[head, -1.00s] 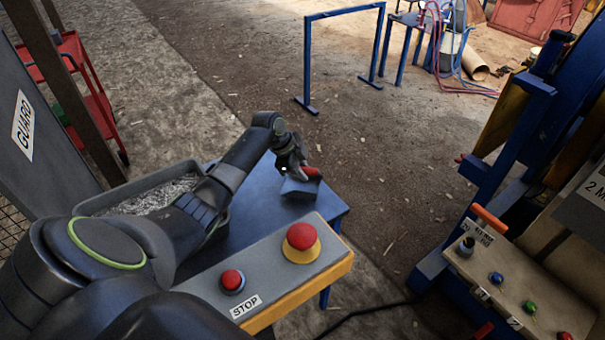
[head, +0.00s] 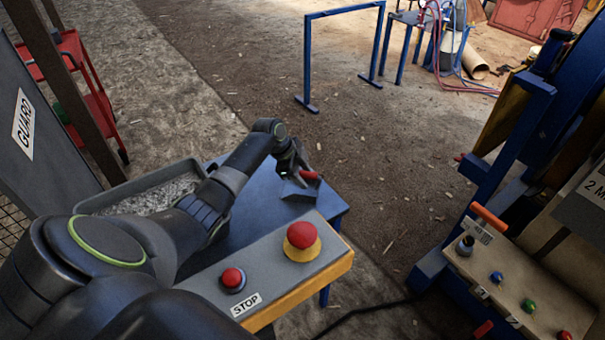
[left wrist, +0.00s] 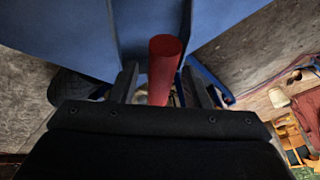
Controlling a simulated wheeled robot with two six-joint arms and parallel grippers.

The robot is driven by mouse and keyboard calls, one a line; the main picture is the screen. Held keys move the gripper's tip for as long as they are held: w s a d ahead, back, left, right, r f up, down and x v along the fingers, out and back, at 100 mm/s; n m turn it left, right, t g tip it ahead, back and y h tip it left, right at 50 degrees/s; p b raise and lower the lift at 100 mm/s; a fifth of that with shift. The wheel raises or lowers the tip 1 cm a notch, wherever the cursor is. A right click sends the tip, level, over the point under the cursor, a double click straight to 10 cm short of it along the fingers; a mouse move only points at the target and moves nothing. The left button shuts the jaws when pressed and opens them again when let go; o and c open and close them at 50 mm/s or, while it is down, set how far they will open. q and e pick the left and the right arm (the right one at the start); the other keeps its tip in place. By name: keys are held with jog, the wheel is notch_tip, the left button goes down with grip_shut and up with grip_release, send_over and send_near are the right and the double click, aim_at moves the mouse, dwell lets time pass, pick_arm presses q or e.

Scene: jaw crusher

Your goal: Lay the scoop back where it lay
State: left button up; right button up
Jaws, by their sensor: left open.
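The scoop (head: 299,190) has a grey pan and a red handle. It is at the far right part of the blue table (head: 258,216), and its pan appears to rest on the top. My left gripper (head: 303,176) is at the handle, with its fingers apart. In the left wrist view the red handle (left wrist: 163,68) stands between the two open fingers of the left gripper (left wrist: 161,82), and a gap shows beside it. The fingers partly hide the handle in the head view. My right gripper is not in view.
A grey tray of pale chips (head: 165,194) stands at the table's left. A stop box with two red buttons (head: 268,262) is at the near edge. A control panel (head: 515,285) and blue machine frame stand to the right. Open floor lies beyond the table.

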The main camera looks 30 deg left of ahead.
pick_arm(q)
jog(key=b+v, duration=0.2)
jog(key=v, duration=1)
jog(key=shift+r, duration=0.1)
